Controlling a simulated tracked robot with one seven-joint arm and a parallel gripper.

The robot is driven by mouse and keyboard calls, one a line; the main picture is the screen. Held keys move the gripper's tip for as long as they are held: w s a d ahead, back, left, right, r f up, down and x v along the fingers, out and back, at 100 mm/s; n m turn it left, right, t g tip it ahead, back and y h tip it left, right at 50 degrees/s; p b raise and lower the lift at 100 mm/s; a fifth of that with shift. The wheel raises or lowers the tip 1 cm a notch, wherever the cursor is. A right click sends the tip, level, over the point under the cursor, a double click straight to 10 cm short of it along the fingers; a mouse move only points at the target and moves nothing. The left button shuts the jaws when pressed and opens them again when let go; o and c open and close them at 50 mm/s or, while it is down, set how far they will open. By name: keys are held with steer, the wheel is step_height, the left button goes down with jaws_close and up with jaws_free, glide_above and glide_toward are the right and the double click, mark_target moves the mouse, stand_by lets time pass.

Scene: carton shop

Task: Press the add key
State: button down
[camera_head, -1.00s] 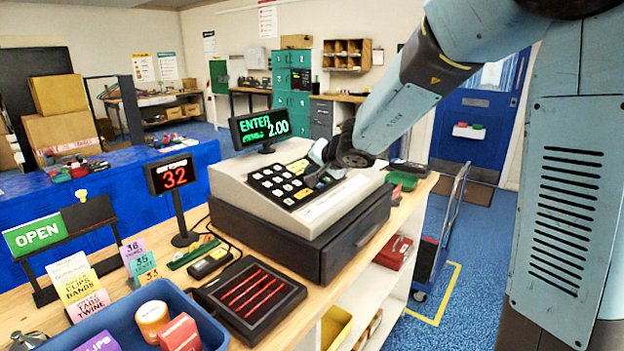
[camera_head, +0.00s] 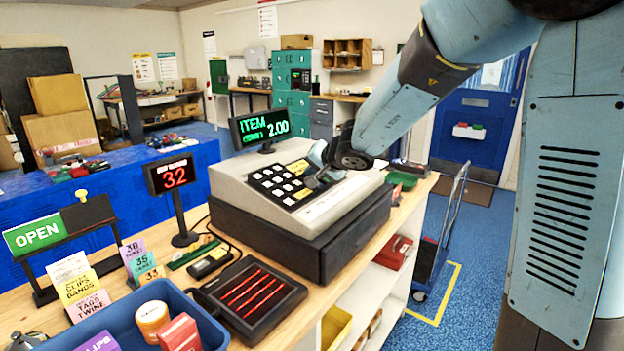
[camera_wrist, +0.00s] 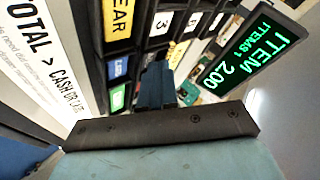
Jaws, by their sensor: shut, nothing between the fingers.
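The cash register (camera_head: 290,215) stands on the wooden counter, its dark key pad (camera_head: 272,188) with white keys sloping toward the front. My gripper (camera_head: 322,180) is shut and empty, over the right side of the key pad. In the wrist view the shut fingers (camera_wrist: 154,92) point at the keys. A green key (camera_wrist: 117,97) and a blue key (camera_wrist: 120,65) show left of the fingers. I cannot read which is the add key, and the fingers hide some keys. The register's display (camera_head: 262,128) reads ITEM 2.00; in the wrist view it also reads ITEMS 1.
A number display (camera_head: 171,174) showing 32 stands left of the register. A black device with red stripes (camera_head: 250,297) and a blue tray (camera_head: 125,328) lie in front. A hand truck (camera_head: 440,240) stands right of the counter.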

steer(key=shift+s+d+r, duration=0.1)
steer(key=shift+d+r, duration=0.05)
steer(key=shift+r, duration=0.55)
steer(key=shift+s+d+r, duration=0.1)
steer(key=shift+d+r, duration=0.05)
steer(key=shift+r, duration=0.65)
steer(key=shift+s+d+r, duration=0.1)
steer(key=shift+d+r, duration=0.05)
steer(key=shift+r, duration=0.7)
steer(key=shift+s+d+r, duration=0.1)
steer(key=shift+d+r, duration=0.05)
steer(key=shift+r, duration=0.65)
